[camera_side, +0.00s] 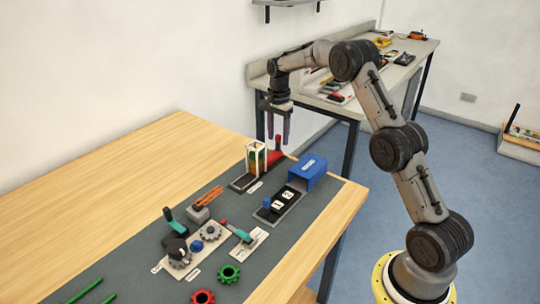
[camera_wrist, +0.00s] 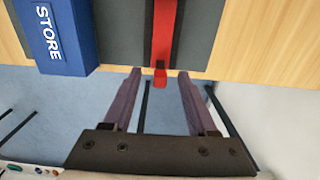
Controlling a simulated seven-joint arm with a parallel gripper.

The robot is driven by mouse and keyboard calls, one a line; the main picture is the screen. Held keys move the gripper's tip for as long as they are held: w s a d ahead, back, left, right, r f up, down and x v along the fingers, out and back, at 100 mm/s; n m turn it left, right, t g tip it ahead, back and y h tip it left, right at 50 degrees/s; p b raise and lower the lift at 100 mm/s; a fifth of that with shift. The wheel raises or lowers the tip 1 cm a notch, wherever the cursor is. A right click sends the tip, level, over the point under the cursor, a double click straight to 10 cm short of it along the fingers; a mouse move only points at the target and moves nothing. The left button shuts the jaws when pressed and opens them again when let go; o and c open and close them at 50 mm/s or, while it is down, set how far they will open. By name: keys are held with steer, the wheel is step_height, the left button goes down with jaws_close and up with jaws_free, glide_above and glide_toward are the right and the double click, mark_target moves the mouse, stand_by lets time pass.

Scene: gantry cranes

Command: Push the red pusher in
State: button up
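The red pusher (camera_side: 275,156) is a red bar lying at the far end of the grey mat, beside a small white-framed tower (camera_side: 256,157). An upright red knob stands at its outer end. In the wrist view the red pusher (camera_wrist: 163,38) runs along a dark track, and its end reaches the table edge. My gripper (camera_side: 278,140) is open and points down over that end. In the wrist view the open fingertips (camera_wrist: 159,74) appear on either side of the red end, with a gap on both sides. I cannot tell whether the fingertips are level with the knob.
A blue box (camera_side: 308,172) marked STORE (camera_wrist: 58,38) stands right of the pusher, with a dark tray (camera_side: 278,207) in front. Gears and levers lie nearer on the grey mat (camera_side: 130,262). The wooden table (camera_side: 90,175) is bare left of the mat. A cluttered bench (camera_side: 340,100) stands behind.

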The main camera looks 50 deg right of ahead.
jaws_close()
steer(key=shift+a, duration=2.85)
steer(key=shift+o, duration=0.2)
jaws_free()
steer(key=shift+r, duration=0.1)
step_height(320, 180, up, 7)
